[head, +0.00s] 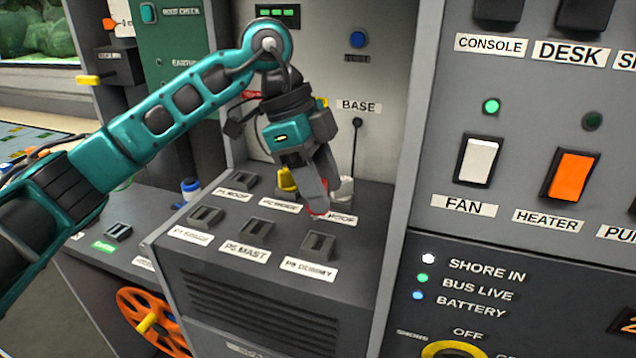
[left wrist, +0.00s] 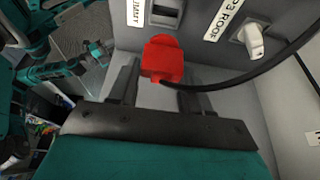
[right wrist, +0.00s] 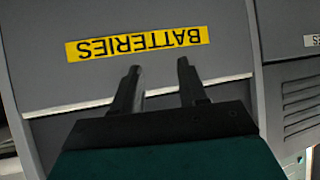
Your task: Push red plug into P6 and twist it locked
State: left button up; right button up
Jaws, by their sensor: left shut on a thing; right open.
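The red plug (head: 318,211) shows just below my left fingertips in the head view. In the left wrist view the red plug (left wrist: 163,58) sits between the fingers of my left gripper (left wrist: 159,78), with a black cable running off right. My left gripper (head: 312,200) is shut on it. The P6 socket (head: 318,244), above the label reading DUMMY, is at the front right of the sloped panel and looks empty. It also shows in the left wrist view (left wrist: 165,12), apart from the plug. My right gripper (right wrist: 158,75) is open and empty, facing a BATTERIES label.
A white plug (left wrist: 253,40) stands in the socket by the P3 ROOF label. A yellow plug (head: 287,179) stands behind my left gripper. The P5 MAST socket (head: 257,227) is left of P6. A grey cabinet wall (head: 400,170) rises on the right.

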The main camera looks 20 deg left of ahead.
pick_arm(q)
jog(key=shift+f, duration=0.15)
pick_arm(e)
jog(key=shift+f, duration=0.1)
pick_arm(q)
jog(key=shift+f+b, duration=1.2)
jog(key=shift+b, duration=0.15)
jog(key=shift+f+b, duration=0.85)
jog(key=shift+b, duration=0.05)
jog(key=shift+f, duration=0.5)
pick_arm(e)
jog(key=shift+w+a+f, duration=0.1)
jog(key=shift+a+f, duration=0.2)
jog(key=shift+f, duration=0.4)
jog(key=shift+w+a+f, duration=0.1)
jog(key=shift+a+f, duration=0.15)
jog(key=shift+f, duration=0.4)
pick_arm(q)
jog(key=shift+p, duration=0.65)
pick_arm(e)
jog(key=shift+r, duration=0.65)
pick_arm(q)
jog(key=shift+f+b, duration=0.3)
jog(key=shift+f, duration=0.55)
pick_arm(e)
jog(key=shift+f, duration=0.3)
jog(key=shift+r, duration=0.1)
